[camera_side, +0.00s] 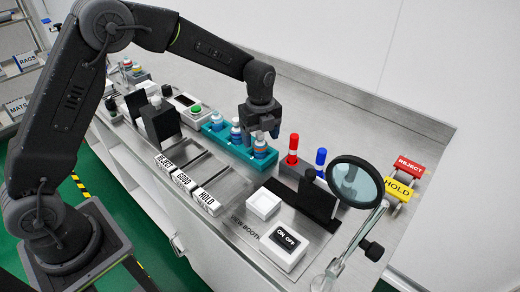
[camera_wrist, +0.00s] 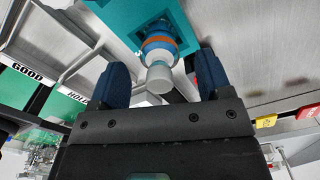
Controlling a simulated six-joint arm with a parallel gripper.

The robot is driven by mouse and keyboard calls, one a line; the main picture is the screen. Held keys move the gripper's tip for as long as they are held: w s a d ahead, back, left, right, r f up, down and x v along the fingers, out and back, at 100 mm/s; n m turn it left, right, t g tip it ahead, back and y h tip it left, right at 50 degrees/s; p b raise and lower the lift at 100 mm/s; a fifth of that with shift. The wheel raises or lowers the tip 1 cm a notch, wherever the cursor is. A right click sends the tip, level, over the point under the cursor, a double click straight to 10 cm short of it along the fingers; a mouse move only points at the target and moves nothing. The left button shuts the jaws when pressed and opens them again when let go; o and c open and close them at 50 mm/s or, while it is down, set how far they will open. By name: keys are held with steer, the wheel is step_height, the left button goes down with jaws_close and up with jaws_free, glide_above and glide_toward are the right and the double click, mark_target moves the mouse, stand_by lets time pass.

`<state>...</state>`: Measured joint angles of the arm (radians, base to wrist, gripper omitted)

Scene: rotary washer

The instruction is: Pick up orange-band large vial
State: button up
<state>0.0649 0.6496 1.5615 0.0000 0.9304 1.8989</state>
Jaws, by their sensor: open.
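The orange-band large vial (camera_wrist: 158,45) shows in the wrist view, blue with an orange band and a pale cap, standing in the teal rack (camera_wrist: 112,12). In the side view the vial (camera_side: 260,150) is at the right end of the rack (camera_side: 238,153), its top partly hidden by my gripper (camera_side: 263,132). In the wrist view my gripper (camera_wrist: 161,78) is open, with one dark blue finger on each side of the vial's cap. I see gaps between the cap and both fingers.
Two other blue vials (camera_side: 235,131) (camera_side: 216,121) stand left of it in the rack. A red post (camera_side: 293,149) and a blue post (camera_side: 320,161) stand to the right, near a magnifier (camera_side: 355,182). REJECT, GOOD and HOLD chutes (camera_side: 205,198) lie in front.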

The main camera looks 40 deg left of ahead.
steer(key=shift+f, duration=1.45)
steer(key=shift+c, duration=0.3)
steer(key=c, duration=1)
steer(key=shift+r, duration=0.1)
